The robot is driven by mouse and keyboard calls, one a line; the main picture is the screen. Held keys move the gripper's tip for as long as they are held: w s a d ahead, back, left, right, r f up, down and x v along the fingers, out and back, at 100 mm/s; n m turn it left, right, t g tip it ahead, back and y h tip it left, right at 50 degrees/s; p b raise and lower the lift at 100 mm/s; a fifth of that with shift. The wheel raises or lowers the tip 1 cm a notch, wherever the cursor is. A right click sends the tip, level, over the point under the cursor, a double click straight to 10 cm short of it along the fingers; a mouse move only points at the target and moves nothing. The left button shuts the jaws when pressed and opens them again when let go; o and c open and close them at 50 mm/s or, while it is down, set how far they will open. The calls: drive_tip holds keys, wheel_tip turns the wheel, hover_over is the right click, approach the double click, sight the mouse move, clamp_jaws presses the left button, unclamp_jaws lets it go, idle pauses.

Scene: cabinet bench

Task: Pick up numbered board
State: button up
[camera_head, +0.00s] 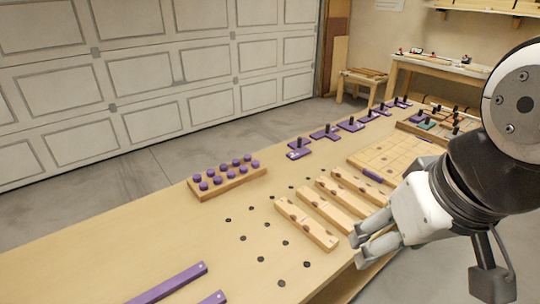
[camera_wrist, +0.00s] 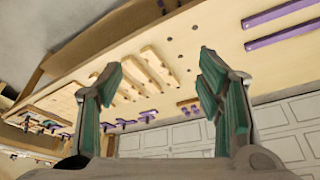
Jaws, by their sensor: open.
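Several light wooden boards with dark spots lie side by side on the bench: the nearest board (camera_head: 306,223), a second (camera_head: 324,208), a third (camera_head: 346,196) and a fourth (camera_head: 362,186). I cannot read numbers on any of them, so I cannot tell which is the numbered board. In the wrist view, the long boards (camera_wrist: 158,65) show beyond my fingers. My gripper (camera_head: 360,250) is open and empty, near the bench's front edge, just right of the nearest board. Its two fingers stand wide apart in the wrist view (camera_wrist: 158,88).
A block with purple knobs (camera_head: 227,178) stands left of the boards. Purple bars (camera_head: 172,283) lie at the near end. A square grid board (camera_head: 388,153) and purple pieces with black pegs (camera_head: 326,133) lie farther along. Dark holes dot the bench (camera_head: 150,235).

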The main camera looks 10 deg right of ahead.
drive_tip(key=n+y+b, duration=0.2)
drive_tip(key=n+b, duration=0.3)
drive_tip(key=n, duration=0.1)
hover_over(305, 220)
drive_tip(key=s, duration=0.2)
drive_tip(key=f, duration=2.6)
drive_tip(key=shift+w+d+f, duration=0.1)
drive_tip(key=shift+d+f, duration=0.05)
drive_tip(key=shift+d, duration=0.25)
drive_tip(key=shift+x, duration=2.6)
drive_tip(key=shift+d, duration=0.1)
drive_tip(key=shift+c, duration=0.5)
drive_tip(key=c, duration=1.2)
